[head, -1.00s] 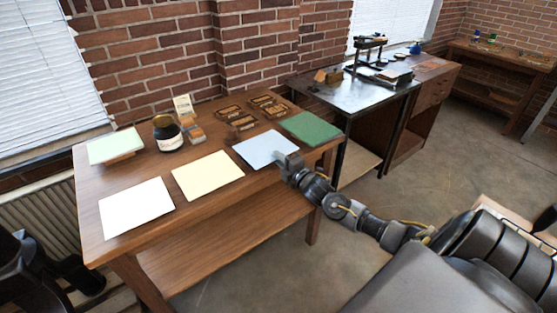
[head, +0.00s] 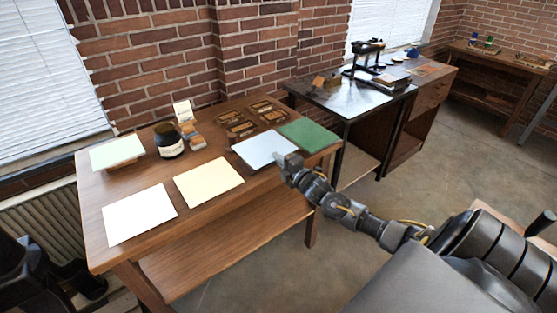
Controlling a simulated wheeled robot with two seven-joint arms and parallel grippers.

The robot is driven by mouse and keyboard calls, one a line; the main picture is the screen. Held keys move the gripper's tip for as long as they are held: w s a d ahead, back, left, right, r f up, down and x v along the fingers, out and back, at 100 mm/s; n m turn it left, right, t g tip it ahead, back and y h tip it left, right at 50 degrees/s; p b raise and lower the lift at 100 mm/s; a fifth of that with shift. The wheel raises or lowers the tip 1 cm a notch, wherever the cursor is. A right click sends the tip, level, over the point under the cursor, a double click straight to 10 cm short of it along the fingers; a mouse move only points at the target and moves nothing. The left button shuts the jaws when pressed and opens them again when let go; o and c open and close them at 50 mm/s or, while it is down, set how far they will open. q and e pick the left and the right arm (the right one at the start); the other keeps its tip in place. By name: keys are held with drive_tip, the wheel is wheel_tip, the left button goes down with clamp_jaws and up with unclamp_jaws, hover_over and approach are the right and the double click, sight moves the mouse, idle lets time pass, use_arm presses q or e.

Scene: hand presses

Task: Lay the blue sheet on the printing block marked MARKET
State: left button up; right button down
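The pale blue sheet (head: 262,147) is at the right front part of the wooden table. My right gripper (head: 285,161) is at its near right edge and looks shut on it. A dark shadow shows under the sheet's near left edge, so it seems slightly raised from the table. Several dark printing blocks with brown faces lie behind it, such as a near one (head: 240,129) and a far right one (head: 273,116). Their lettering is too small to read, so I cannot tell which is MARKET. My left gripper's fingers do not show.
A white sheet (head: 138,214), a yellow sheet (head: 208,182) and a green mat (head: 309,135) lie on the table (head: 185,225). A pale green sheet (head: 117,152) rests on a support. A dark jar (head: 169,143) stands behind. A metal-topped table (head: 350,98) holds a press.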

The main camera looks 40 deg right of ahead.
drive_tip(key=s+r+p, duration=0.3)
drive_tip(key=s+p, duration=0.3)
drive_tip(key=s, duration=0.1)
idle(0.6)
drive_tip(key=shift+f, duration=0.1)
